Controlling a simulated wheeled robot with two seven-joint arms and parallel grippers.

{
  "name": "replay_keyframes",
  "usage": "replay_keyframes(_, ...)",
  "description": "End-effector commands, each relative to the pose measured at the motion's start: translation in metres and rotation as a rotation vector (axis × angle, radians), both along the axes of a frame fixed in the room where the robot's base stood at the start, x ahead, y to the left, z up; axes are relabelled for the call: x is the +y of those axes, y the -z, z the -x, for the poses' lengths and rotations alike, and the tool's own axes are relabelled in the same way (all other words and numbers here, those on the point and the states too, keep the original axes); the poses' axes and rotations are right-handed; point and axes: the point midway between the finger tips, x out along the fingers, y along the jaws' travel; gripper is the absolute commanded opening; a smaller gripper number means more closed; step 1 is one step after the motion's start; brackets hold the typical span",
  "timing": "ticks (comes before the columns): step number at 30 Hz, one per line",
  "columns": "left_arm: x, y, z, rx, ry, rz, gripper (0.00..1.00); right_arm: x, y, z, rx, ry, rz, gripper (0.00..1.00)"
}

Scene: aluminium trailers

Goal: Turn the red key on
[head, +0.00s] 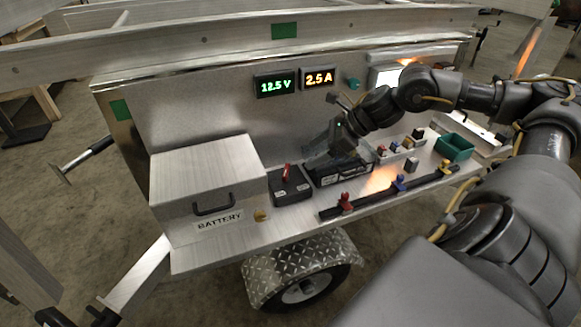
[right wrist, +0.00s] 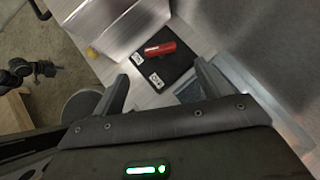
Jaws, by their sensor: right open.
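The red key (head: 286,171) sits on top of a black switch box (head: 291,190) on the trailer's shelf, just right of the battery box. In the right wrist view the red key (right wrist: 160,49) lies across the box, whose top (right wrist: 162,72) bears two white labels. My right gripper (head: 320,154) reaches in from the right, above the shelf and to the right of the key, apart from it. In the right wrist view its two fingers (right wrist: 163,84) are spread, with nothing between them, and the key is beyond the tips. My left gripper is not in view.
The battery box (head: 208,180) stands left of the switch box. A black tray (head: 343,172) is to its right, below my right gripper. A dark rail (head: 375,200) with coloured clamps runs along the front edge. Lit displays (head: 276,85) are on the panel behind. A green bin (head: 454,147) stands farther right.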

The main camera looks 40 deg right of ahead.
Motion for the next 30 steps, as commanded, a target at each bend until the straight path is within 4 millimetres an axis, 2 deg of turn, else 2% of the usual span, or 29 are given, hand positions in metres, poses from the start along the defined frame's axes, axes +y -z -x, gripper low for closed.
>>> replay_keyframes(16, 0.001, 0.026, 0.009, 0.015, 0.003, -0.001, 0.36, 0.039, 0.058, -0.046, 0.000, 0.000, -0.003, 0.76)
replay_keyframes(21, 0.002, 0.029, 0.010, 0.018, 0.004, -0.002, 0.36, 0.044, 0.066, -0.051, -0.001, 0.000, -0.001, 0.76)
replay_keyframes(30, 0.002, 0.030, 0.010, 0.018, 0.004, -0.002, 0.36, 0.044, 0.068, -0.052, 0.001, 0.000, 0.001, 0.76)
